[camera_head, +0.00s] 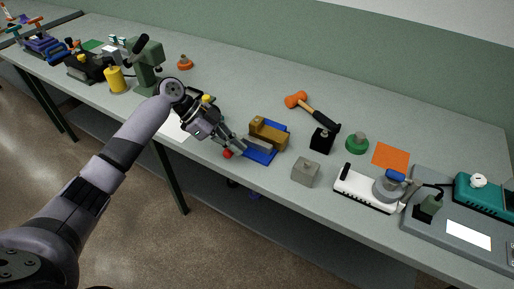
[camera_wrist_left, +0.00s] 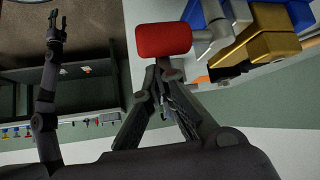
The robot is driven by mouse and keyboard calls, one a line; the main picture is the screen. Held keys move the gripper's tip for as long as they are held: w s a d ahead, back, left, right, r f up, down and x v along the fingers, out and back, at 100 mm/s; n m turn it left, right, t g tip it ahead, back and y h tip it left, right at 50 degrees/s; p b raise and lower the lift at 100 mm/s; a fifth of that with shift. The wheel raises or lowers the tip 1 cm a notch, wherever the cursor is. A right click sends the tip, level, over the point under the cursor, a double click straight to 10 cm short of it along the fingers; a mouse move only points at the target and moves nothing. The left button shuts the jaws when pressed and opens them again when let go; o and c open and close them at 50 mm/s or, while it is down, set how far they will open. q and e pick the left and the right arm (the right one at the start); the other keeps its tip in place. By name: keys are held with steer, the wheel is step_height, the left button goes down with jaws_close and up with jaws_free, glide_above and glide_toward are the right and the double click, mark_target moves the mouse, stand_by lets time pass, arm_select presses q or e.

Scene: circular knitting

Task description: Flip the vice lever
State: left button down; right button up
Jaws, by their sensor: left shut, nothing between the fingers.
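The vice has a blue base (camera_head: 262,156) and a tan-gold body (camera_head: 268,132), and stands near the front edge of the table. Its lever has a red knob (camera_head: 227,153) on the front-left side. In the left wrist view the red knob (camera_wrist_left: 163,40) shows large on a grey lever (camera_wrist_left: 207,40), beside the gold vice jaws (camera_wrist_left: 265,37). My left gripper (camera_head: 240,147) is shut and empty, close to the knob. In the left wrist view its fingertips (camera_wrist_left: 164,66) are just below the knob; I cannot tell if they touch. My right gripper (camera_wrist_left: 57,24) shows small at upper left.
A grey block (camera_head: 305,171), a black block (camera_head: 322,140) and an orange-headed hammer (camera_head: 312,108) lie right of the vice. A white device (camera_head: 365,189) stands further right. A green microscope-like stand (camera_head: 147,65) and a yellow cylinder (camera_head: 116,80) are to the left.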

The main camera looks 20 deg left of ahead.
arm_select(q)
steer(key=shift+a, duration=0.75)
arm_select(e)
steer(key=shift+f, duration=0.3)
arm_select(q)
steer(key=shift+a, duration=0.2)
arm_select(e)
steer(key=shift+a, duration=0.2)
